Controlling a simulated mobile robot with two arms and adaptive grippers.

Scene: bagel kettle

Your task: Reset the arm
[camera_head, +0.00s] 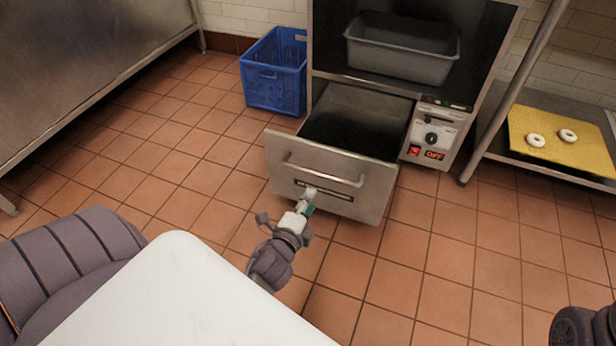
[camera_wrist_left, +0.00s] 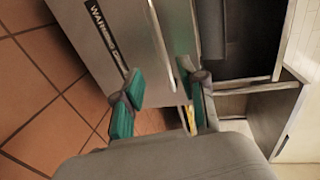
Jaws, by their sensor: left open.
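My left gripper (camera_head: 307,198) is just in front of the metal drawer (camera_head: 285,187), below its long bar handle (camera_head: 335,177). In the left wrist view, the teal-padded fingers of the left gripper (camera_wrist_left: 165,88) are spread apart with nothing held. The bar handle (camera_wrist_left: 159,40) runs up the picture beyond the gap between them; I cannot tell whether a finger touches it. The drawer front (camera_wrist_left: 95,40), with its "WARNING" label, is close by. The drawer is pulled out from the cabinet. My right gripper is not in view.
A grey bin (camera_head: 402,50) sits in the cabinet above the drawer. A control panel (camera_head: 433,135) reads OFF. A blue crate (camera_head: 273,75) stands left. A yellow board (camera_head: 590,150) with two bagels is on the right shelf. Tiled floor (camera_head: 440,245) around the drawer is clear.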

